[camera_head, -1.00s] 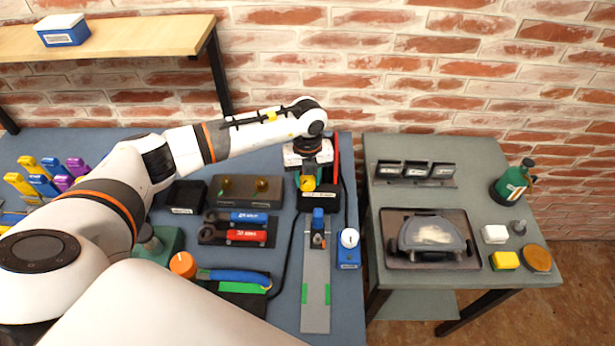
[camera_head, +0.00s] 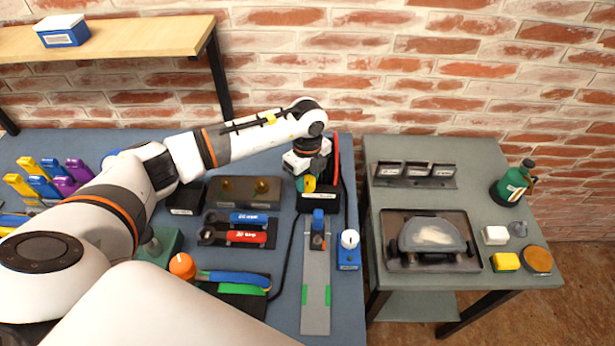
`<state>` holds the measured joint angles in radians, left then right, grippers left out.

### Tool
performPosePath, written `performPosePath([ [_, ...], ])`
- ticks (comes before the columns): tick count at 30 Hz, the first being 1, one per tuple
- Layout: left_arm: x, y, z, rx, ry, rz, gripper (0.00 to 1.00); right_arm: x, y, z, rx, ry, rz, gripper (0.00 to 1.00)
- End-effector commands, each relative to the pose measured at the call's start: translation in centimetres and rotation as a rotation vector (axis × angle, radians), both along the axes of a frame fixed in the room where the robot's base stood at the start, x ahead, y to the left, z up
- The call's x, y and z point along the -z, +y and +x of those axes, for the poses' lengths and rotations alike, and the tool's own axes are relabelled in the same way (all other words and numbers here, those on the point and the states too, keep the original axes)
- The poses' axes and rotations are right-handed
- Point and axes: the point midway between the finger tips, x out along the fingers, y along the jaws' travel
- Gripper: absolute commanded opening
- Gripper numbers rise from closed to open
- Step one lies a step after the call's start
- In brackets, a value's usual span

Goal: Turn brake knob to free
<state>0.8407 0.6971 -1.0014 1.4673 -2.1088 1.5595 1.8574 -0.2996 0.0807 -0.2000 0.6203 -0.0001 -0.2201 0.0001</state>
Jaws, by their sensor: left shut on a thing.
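My left arm reaches across the blue bench, and its gripper (camera_head: 307,180) points down at the back right of that bench. It is shut on a small yellow knob (camera_head: 310,184), which I take to be the brake knob. The knob sits at a black block with a white label (camera_head: 318,202). The fingers and wrist hide much of the knob, and a green patch shows beside the yellow. The label is too small to read. My right gripper is not in view.
A grey rail (camera_head: 316,275) with a blue slider (camera_head: 318,222) runs forward from the block. A blue box with a white dial (camera_head: 349,240) stands right of it. Red and black cables rise behind the gripper. A grey side table (camera_head: 480,165) stands to the right.

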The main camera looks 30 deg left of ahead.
Motion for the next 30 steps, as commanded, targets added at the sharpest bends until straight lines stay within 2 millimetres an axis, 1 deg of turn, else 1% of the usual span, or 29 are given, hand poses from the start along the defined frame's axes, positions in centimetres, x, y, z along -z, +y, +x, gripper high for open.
performPosePath([
  [12, -0.2, 0.1, 0.2, -0.01, -0.005, 0.0, 0.15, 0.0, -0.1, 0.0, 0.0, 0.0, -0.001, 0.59],
  [13, -0.2, 0.1, 0.2, -0.01, -0.005, 0.0, 0.41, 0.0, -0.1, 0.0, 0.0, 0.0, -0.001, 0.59],
  [16, -0.2, 0.1, 0.1, -0.01, -0.004, 0.001, 0.57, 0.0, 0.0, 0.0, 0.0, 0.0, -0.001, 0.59],
  [17, -0.1, 0.1, 0.1, -0.009, -0.004, 0.0, 0.59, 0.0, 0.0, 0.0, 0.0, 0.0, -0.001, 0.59],
  [26, -0.2, 0.0, 0.1, -0.007, -0.003, 0.0, 0.59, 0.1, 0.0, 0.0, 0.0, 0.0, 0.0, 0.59],
  [29, -1.0, 0.0, 0.2, -0.007, -0.005, 0.0, 0.59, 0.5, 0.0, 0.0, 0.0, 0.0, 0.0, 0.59],
  [30, -1.5, 0.0, 0.2, -0.006, -0.006, -0.001, 0.59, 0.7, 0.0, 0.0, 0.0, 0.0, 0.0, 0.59],
])
